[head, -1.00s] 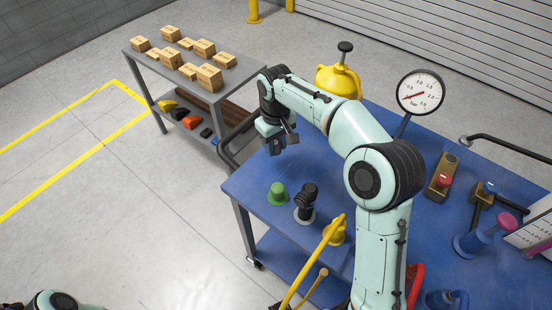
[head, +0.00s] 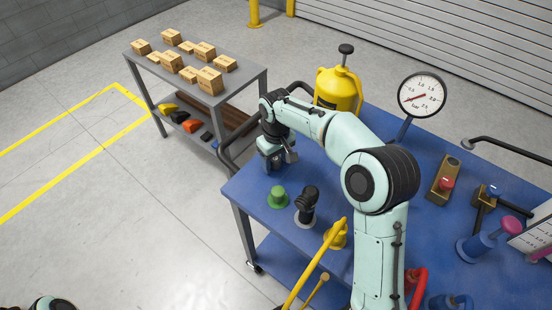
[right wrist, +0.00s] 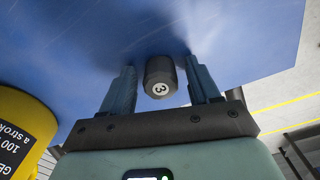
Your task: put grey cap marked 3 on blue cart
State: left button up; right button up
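The grey cap marked 3 (right wrist: 160,78) is a small dark cylinder with a white round label. In the right wrist view it lies between the two fingers of my right gripper (right wrist: 161,88), with a gap showing on each side. The right gripper is open. In the head view the right gripper (head: 275,164) is low over the far left corner of the blue cart (head: 245,187); the cap is hidden there. The blue cart top also fills the upper right wrist view (right wrist: 80,35). Only a bit of my left arm shows at the bottom left; its gripper is out of view.
A green knob (head: 277,198) and a black fitting (head: 306,206) stand close in front of the right gripper. A yellow can (head: 338,90) and a pressure gauge (head: 422,94) stand behind. A grey cart (head: 262,75) with several boxes is at the far left.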

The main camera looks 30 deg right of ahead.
aim_at(276, 159)
pick_arm(q)
jog(key=r+p, duration=0.1)
jog(key=w+r+p, duration=0.1)
jog(key=shift+r, duration=0.35)
pick_arm(e)
notch_tip(276, 159, up, 12)
jog(key=shift+r, duration=0.2)
dwell(0.4)
